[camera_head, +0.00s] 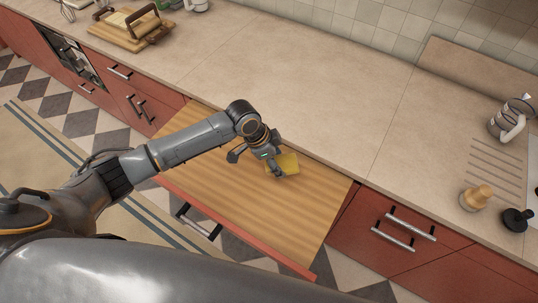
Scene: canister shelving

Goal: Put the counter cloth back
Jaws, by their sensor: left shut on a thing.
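The counter cloth (288,163) is a small yellow piece, seen at my left gripper (277,169). The gripper is shut on the cloth, above the pulled-out wooden board (225,205) under the counter edge. Part of the cloth is hidden behind the fingers. I cannot tell whether the cloth touches the board. My right gripper is not in view.
The beige countertop (290,75) is mostly clear in the middle. A wooden board with a handled item (135,25) stands at the back left. A glass press (510,118), a wooden-topped item (477,197) and a black tamper-like item (517,219) stand at the right.

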